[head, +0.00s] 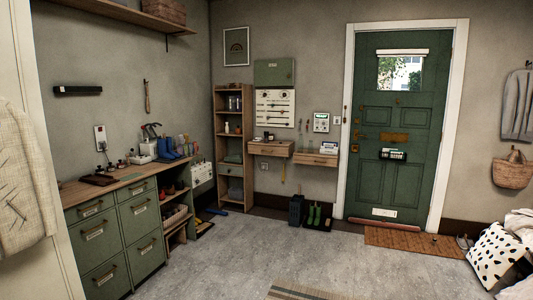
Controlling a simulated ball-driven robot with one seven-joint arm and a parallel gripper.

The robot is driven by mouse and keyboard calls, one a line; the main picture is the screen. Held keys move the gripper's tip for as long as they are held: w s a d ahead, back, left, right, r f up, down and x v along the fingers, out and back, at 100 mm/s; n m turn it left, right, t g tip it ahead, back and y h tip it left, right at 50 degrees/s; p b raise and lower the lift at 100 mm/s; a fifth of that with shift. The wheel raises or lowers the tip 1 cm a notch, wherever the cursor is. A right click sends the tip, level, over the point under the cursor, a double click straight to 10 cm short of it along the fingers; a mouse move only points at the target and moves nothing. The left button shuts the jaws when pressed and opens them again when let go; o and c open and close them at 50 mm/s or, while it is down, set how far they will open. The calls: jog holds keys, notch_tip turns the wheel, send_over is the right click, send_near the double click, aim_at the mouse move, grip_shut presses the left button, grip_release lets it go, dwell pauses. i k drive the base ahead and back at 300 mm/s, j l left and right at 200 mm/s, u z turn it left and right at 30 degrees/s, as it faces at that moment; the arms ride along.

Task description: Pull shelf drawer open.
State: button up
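A tall, narrow wooden shelf (249,135) stands in the far corner, left of the green door. Low in it is a grey-green drawer front (231,170) that looks shut; a small knob seems to show on it. Two wooden wall shelves with drawer fronts hang to its right: the left wall shelf (270,150) and the lower right wall shelf (316,160). I cannot tell for sure which of these is the task's drawer. My gripper is not in view.
A green drawer cabinet (120,236) with a wooden top runs along the left wall. Boots (314,216) and a dark bin (296,209) stand below the wall shelves. A doormat (414,242) and a striped rug (310,293) lie on the floor. The grey floor (240,255) between is clear.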

aim_at(278, 151)
jog(key=i+u, duration=0.25)
jog(key=i, duration=6.5)
jog(key=i+j+z, duration=0.15)
jog(key=i, duration=0.4)
jog(key=i+j+z, duration=0.15)
jog(key=i, duration=0.4)
